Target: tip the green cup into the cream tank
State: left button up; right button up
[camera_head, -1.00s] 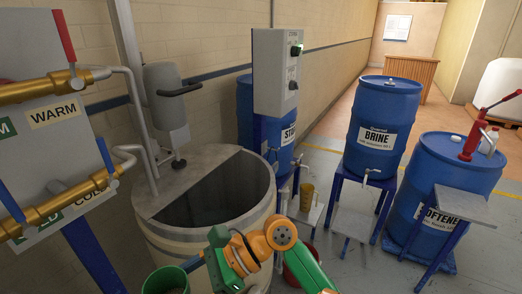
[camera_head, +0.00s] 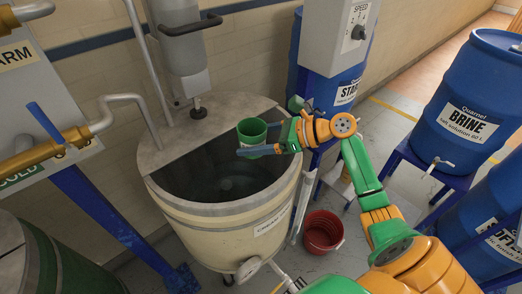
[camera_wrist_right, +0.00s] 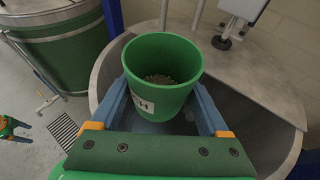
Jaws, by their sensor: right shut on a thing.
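The green cup (camera_head: 252,133) is held upright over the open mouth of the cream tank (camera_head: 225,222). In the right wrist view the cup (camera_wrist_right: 163,95) shows brownish grainy contents at its bottom and part of a white label. My right gripper (camera_head: 258,150) is shut on the cup, with one blue-grey finger on each side of it. In the right wrist view the tank's grey rim (camera_wrist_right: 284,112) runs around below the cup. The tank's inside is dark, and a metal half-lid (camera_head: 180,137) covers its back part.
A grey mixer column (camera_head: 183,60) stands over the half-lid. A red bucket (camera_head: 322,232) is on the floor right of the tank. The blue brine drum (camera_head: 465,110) stands at the right. Pipes and a valve panel (camera_head: 40,165) are at the left.

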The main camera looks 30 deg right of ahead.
aim_at(261, 130)
jog(key=w+d+f+m+t+h+b, duration=0.1)
jog(key=w+d+f+b, duration=0.1)
jog(key=d, duration=0.4)
jog(key=w+d+f+m+t+h+b, duration=0.1)
jog(key=w+d+f+m+h, duration=0.1)
jog(key=w+d+f, duration=0.3)
jog(key=shift+w+d+f+b, duration=0.3)
jog(key=shift+w+d+b, duration=0.05)
jog(key=shift+d, duration=0.3)
jog(key=shift+s+a, duration=0.1)
jog(key=shift+a, duration=0.1)
